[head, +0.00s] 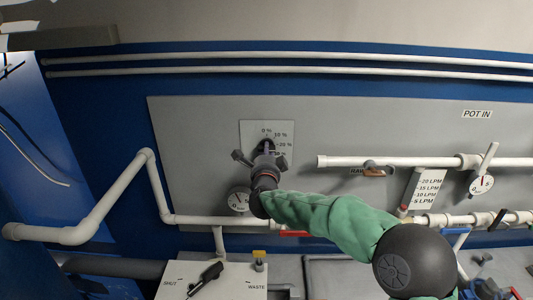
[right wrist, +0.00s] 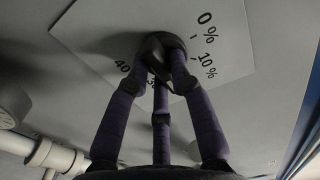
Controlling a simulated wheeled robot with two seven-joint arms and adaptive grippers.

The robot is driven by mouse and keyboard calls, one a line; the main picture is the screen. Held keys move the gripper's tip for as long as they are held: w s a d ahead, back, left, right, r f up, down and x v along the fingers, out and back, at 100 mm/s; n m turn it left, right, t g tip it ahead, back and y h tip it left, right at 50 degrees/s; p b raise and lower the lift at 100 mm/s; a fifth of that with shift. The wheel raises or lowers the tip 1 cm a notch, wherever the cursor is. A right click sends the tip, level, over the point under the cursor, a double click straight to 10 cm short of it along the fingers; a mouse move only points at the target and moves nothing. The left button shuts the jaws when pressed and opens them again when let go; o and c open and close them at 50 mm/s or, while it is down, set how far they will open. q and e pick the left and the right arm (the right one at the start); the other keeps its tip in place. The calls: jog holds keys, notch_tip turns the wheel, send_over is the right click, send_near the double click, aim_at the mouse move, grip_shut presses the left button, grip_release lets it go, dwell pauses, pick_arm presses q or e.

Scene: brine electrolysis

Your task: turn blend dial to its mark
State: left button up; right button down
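The blend dial (right wrist: 152,44) is a dark round knob on a light scale plate (right wrist: 95,30) marked 0 %, 10 % and on to 40. In the head view the plate (head: 249,128) is on the grey wall panel, and the dial is mostly hidden behind my right gripper (head: 266,150). In the right wrist view my right gripper (right wrist: 160,72) has its purple-grey fingers converging around the dial, with the tips against its sides. Which mark the dial points to is hidden by the fingers. My left gripper is not in view.
A round gauge (head: 239,200) is just below the plate, close to my right wrist. White pipes (head: 190,219) run below and left. A box with a black lever (head: 207,278) is below.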

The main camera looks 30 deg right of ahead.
dwell(0.3)
jog(key=shift+s+d+r+n+p, duration=0.15)
jog(key=shift+n+p, duration=1.85)
jog(key=shift+n, duration=2.4)
jog(key=shift+w+d+r+n+p, duration=0.1)
jog(key=shift+n+p, duration=1.85)
jog(key=shift+n, duration=2.75)
jog(key=c, duration=1.1)
grip_release()
jog(key=shift+s+a, duration=0.1)
jog(key=shift+s, duration=0.05)
